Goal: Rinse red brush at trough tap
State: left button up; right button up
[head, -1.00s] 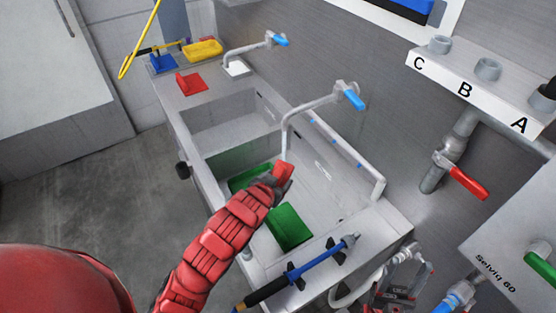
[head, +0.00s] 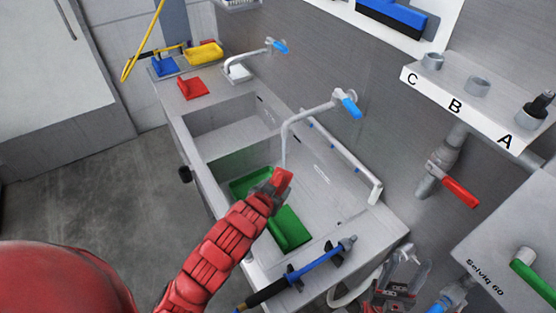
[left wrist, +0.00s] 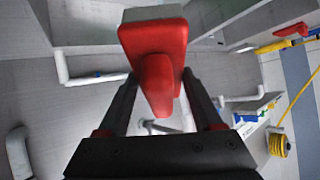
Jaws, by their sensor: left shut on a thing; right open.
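My left gripper (head: 268,188) is shut on the red brush (head: 282,180) and holds it over the trough (head: 335,190). In the left wrist view the red brush (left wrist: 153,45) sits between the two dark fingers. The trough tap (head: 310,112) is a bent grey spout with a blue lever (head: 347,103). Its downturned end is just above the brush, close to it. A pale streak shows below the outlet; I cannot tell clearly whether it is running water. My right gripper (head: 398,290) is open and empty at the bottom right, by the trough's near end.
Green items (head: 288,230) lie in the trough under my left gripper. A blue lance with a black handle (head: 300,272) rests along the near rim. A red block (head: 193,87) and a yellow tray (head: 205,53) are at the far end. A red-handled valve (head: 460,190) is on the right wall.

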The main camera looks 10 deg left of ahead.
pick_arm(q)
jog(key=shift+s+r+p, duration=1.15)
jog(key=shift+r+p, duration=0.1)
jog(key=shift+p, duration=1)
jog(key=shift+s+d+r+p, duration=0.1)
jog(key=shift+s+p, duration=0.4)
jog(key=shift+p, duration=0.05)
jog(key=shift+w, duration=0.1)
